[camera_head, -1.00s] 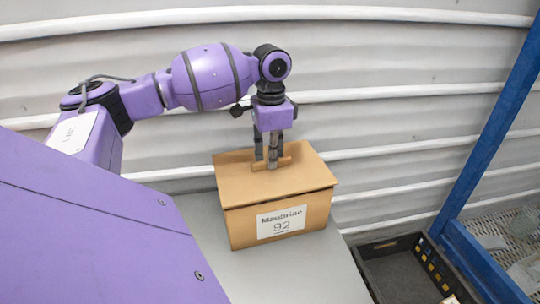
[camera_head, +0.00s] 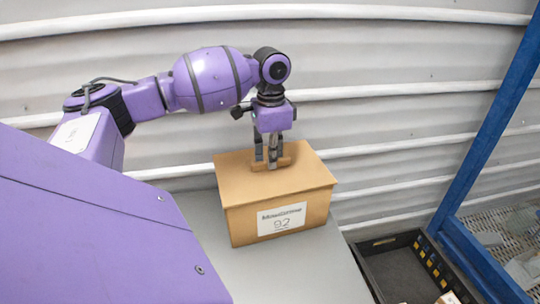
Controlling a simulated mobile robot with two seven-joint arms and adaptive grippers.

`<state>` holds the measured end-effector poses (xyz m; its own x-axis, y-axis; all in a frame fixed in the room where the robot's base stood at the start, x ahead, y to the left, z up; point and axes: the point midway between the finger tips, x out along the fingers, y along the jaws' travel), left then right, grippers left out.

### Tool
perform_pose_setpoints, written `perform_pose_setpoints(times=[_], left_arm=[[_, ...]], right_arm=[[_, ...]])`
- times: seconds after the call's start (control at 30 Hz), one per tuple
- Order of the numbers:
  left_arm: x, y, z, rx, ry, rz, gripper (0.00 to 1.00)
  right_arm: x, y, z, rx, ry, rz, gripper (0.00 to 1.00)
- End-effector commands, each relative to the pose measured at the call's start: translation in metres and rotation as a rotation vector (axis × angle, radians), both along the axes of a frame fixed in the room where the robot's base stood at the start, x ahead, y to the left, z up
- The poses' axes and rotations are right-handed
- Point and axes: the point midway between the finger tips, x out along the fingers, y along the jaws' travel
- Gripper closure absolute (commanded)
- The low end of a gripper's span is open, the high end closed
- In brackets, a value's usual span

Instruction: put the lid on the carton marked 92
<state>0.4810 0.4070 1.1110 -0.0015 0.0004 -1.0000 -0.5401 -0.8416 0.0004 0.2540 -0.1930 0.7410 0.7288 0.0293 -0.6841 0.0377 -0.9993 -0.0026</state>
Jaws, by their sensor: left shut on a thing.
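The brown carton marked 92 (camera_head: 245,224) stands on a grey surface, its white label (camera_head: 282,219) facing me. The flat brown lid (camera_head: 305,175) lies over the carton's top and looks level and lined up with the walls. A small raised brown grip (camera_head: 286,163) is on the lid. My left gripper (camera_head: 270,165) comes down from above and is shut on the lid's grip. I cannot tell whether the lid's far edge is fully seated. My right gripper is not in view.
The grey table (camera_head: 280,272) is bare in front of the carton. A black crate (camera_head: 388,243) sits lower at the right, beside a blue post (camera_head: 482,140) and a wire mesh shelf. A ribbed pale wall rises close behind.

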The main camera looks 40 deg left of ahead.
Motion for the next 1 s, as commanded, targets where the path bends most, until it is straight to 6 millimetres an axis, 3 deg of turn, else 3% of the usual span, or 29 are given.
perform_pose_setpoints(times=[0.3, 0.33, 0.5, 0.83, 1.0], left_arm=[[0.0, 0.0, -0.001, 0.0, 0.0, -0.001, 1.0], [0.0, 0.0, -0.001, 0.0, 0.0, -0.001, 0.87], [0.0, 0.0, 0.0, 0.0, 0.0, -0.001, 0.66], [0.0, 0.0, 0.002, 0.0, -0.001, -0.001, 0.66], [0.001, 0.0, 0.023, 0.0, -0.005, -0.001, 0.66]], right_arm=[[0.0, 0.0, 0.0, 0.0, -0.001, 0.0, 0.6], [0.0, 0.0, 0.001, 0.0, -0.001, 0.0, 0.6], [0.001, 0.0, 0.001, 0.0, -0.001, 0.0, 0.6], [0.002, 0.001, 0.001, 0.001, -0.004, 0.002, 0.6], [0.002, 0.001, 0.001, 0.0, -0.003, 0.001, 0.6]])
